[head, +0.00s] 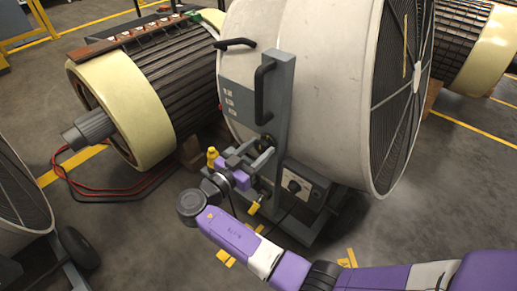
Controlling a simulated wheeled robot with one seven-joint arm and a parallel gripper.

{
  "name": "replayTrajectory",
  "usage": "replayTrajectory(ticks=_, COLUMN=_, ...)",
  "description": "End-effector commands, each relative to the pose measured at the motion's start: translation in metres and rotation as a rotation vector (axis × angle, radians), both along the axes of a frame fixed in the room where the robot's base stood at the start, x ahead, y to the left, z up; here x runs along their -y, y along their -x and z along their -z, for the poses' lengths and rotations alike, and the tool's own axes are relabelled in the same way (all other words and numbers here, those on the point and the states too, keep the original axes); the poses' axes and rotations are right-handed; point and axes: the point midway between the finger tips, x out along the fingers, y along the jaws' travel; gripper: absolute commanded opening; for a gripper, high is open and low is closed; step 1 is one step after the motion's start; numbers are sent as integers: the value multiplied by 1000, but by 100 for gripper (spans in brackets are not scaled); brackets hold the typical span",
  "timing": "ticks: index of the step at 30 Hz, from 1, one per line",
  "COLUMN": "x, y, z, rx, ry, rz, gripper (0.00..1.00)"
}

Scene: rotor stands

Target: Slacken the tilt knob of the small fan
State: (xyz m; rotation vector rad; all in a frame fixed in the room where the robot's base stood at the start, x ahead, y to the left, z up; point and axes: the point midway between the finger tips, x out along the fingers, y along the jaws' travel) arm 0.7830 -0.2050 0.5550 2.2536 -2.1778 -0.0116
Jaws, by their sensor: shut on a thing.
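A pale drum fan (320,80) with a dark grille stands in the middle on a grey upright bracket (281,95). My gripper (264,153) reaches up from below, with its fingers against the lower part of this bracket. It is shut on a small dark knob (266,142) at the side of the drum, which appears to be the tilt knob. The fingers and wrist hide most of the knob, so its turn cannot be read.
A black handle (264,90) is on the bracket above my gripper, and a control box (303,185) with a dial is below right. A rotor (140,95) stands at the left behind. Another fan (20,195) with a wheel is at the left edge. Red cables lie on the floor.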

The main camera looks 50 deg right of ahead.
Motion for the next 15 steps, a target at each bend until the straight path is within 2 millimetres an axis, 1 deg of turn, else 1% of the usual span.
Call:
replayTrajectory(ticks=8, x=-1, y=0, z=-2, rx=-109, ry=4, rz=0, gripper=6)
replayTrajectory(ticks=15, x=-1, y=-2, z=-3, rx=-307, ry=10, rz=-1, gripper=6)
